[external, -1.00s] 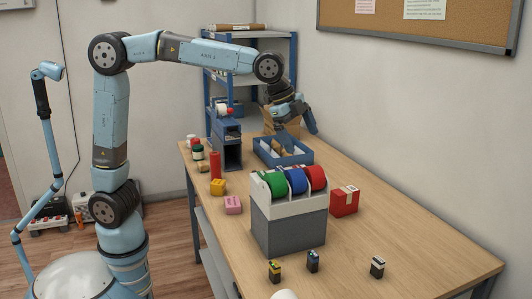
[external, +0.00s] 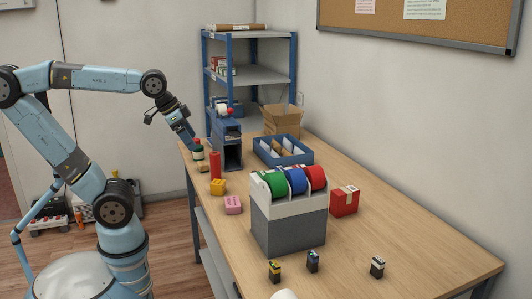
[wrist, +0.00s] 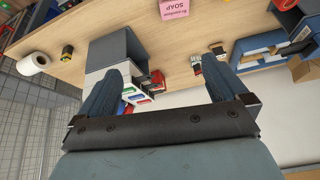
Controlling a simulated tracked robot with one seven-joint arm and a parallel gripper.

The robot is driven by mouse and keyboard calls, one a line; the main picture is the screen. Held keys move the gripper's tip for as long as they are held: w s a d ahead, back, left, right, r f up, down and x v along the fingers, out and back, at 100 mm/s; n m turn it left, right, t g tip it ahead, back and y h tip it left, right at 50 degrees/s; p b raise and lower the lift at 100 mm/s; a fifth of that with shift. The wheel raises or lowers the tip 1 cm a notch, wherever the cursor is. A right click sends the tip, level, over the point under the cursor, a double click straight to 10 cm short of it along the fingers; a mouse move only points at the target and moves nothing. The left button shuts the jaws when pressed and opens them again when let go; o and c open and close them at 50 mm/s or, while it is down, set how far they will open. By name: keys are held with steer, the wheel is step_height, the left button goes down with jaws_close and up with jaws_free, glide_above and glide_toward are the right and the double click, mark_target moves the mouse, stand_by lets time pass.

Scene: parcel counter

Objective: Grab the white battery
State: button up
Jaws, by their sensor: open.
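The white battery (external: 377,267) is a small upright block with a white band and a dark lower part. It stands alone at the near right of the wooden table in the external view. I cannot make it out with certainty in the wrist view.
A yellow-topped battery (external: 274,271) and a blue-topped battery (external: 312,261) stand left of the white one. A grey dispenser (external: 288,230) with coloured rolls stands behind them. A red box (external: 344,202), pink soap (external: 233,205) and blue tray (external: 268,157) are farther back. The right front is clear.

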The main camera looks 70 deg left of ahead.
steer(key=shift+n, duration=0.9)
steer(key=s+f, duration=0.1)
steer(key=s+a+f, duration=0.1)
steer(key=s, duration=0.1)
steer(key=s+f, duration=0.1)
steer(key=shift+s+a, duration=0.15)
steer(key=shift+a, duration=0.15)
steer(key=c, duration=0.6)
